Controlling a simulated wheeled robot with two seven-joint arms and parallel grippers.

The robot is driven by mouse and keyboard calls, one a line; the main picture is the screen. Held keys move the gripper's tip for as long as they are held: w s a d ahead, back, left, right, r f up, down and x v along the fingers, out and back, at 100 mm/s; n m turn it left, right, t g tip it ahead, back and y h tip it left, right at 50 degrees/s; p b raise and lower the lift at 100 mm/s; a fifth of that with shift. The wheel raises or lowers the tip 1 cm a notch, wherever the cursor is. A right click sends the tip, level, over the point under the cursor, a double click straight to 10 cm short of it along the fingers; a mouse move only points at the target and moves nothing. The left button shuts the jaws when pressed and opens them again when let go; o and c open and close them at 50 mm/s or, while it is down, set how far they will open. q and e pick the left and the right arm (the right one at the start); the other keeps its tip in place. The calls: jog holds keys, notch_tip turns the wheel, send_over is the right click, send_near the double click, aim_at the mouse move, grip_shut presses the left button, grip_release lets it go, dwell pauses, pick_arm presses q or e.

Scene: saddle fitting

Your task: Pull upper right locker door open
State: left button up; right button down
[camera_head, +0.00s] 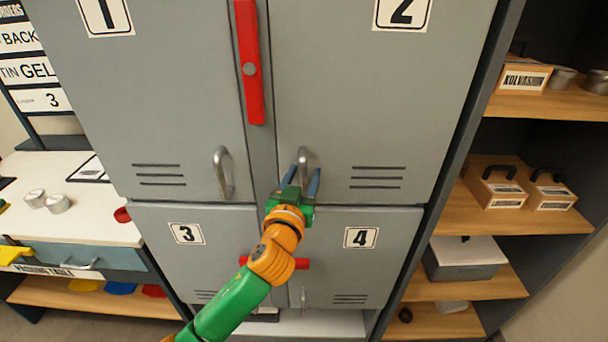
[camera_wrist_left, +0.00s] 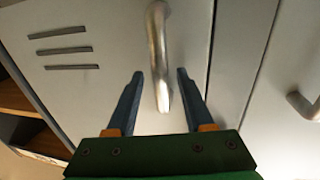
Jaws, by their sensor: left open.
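The upper right locker door (camera_head: 385,100) is grey, carries the number 2 and looks shut. Its curved metal handle (camera_head: 304,158) is near the door's lower left edge. My left gripper (camera_head: 308,172) is open at this handle. In the left wrist view the handle (camera_wrist_left: 157,50) hangs down between the two spread fingers of my left gripper (camera_wrist_left: 163,85), with gaps on both sides. I cannot tell whether a finger touches it. My right gripper is not in view.
A red bar (camera_head: 249,60) stands upright between doors 1 and 2. Door 1's handle (camera_head: 223,172) is to the left. Door 4 (camera_head: 370,275) is below. Wooden shelves (camera_head: 520,210) with boxes stand right of the locker. A white-topped table (camera_head: 85,220) stands left.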

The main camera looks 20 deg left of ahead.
pick_arm(q)
jog(key=shift+a, duration=0.15)
jog(key=c, duration=0.5)
grip_shut()
dwell(0.6)
